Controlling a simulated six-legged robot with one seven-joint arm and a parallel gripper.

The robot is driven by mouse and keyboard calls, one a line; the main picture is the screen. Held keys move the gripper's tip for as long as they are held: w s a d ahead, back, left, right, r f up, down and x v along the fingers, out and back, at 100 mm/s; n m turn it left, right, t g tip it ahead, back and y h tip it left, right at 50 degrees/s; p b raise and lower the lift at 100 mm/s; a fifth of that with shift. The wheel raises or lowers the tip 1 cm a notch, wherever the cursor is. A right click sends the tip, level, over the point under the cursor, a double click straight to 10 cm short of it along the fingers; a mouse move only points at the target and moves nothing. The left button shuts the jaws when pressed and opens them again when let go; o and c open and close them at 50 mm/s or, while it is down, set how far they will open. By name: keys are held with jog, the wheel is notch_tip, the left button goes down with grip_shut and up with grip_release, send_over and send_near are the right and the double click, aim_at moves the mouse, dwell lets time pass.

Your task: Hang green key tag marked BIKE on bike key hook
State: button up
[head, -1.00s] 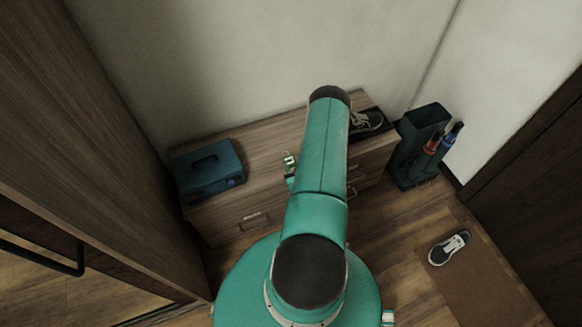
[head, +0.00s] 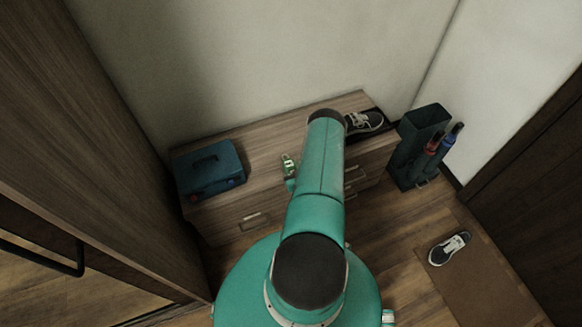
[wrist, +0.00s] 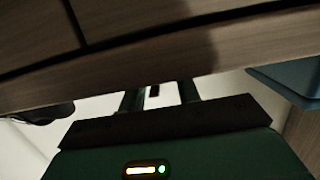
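I cannot make out the green BIKE key tag or the bike key hook in either view. In the wrist view my gripper (wrist: 160,97) shows two dark fingers standing apart with a pale gap between them. A small dark shape shows in that gap, too small and dim to name. The fingertips point toward the wood edge of a cabinet and look close to it or behind it; I cannot tell if they touch. In the head view my arm hides the gripper. A small green and white piece (head: 289,166) shows left of the arm, perhaps part of my wrist.
A wooden drawer cabinet (head: 262,150) stands against the wall. A blue toolbox (head: 209,170) is on its left and a dark shoe (head: 364,122) on its right. An umbrella stand (head: 419,150) stands right of it.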

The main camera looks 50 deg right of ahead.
jog(key=o, duration=0.4)
jog(key=v, duration=1.3)
jog(key=shift+s+a+r, duration=0.25)
jog(key=shift+r, duration=0.05)
jog(key=shift+s, duration=0.1)
